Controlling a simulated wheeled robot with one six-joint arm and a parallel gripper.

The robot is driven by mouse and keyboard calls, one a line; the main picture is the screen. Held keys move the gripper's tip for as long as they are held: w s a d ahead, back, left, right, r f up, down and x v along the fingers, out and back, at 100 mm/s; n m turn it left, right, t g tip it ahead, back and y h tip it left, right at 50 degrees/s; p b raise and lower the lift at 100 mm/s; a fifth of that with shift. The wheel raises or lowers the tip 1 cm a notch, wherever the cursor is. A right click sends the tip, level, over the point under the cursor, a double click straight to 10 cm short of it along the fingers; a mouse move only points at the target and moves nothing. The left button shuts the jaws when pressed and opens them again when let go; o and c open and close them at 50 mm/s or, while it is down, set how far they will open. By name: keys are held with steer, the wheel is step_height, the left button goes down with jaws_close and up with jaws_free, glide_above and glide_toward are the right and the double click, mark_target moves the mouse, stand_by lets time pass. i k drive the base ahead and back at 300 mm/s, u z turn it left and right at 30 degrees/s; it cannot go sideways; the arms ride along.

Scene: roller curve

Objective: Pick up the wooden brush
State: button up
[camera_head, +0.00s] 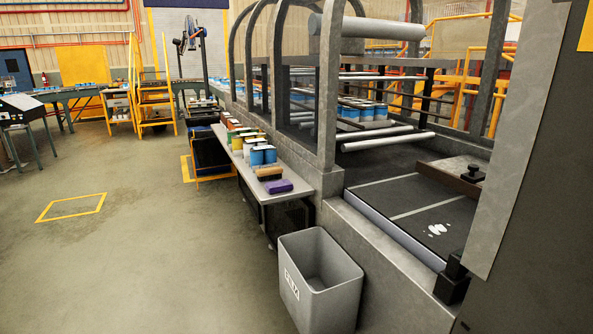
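A small tan-brown block with a dark part, which looks like the wooden brush (269,173), lies on the narrow grey table (251,184) beside the machine. It sits between a purple block (278,187) nearer to me and blue-and-white cans (263,155) just behind it. It is small in the picture, so its bristles cannot be made out. My gripper is not in view.
A grey bin (319,279) stands on the floor in front of the table's near end. The machine's frame (329,95) and conveyor belt (418,207) fill the right side. Open floor (160,240) lies left of the table, with a yellow-marked rectangle (72,207).

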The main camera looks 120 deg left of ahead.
mark_target(273, 172)
steer(key=u, duration=3.8)
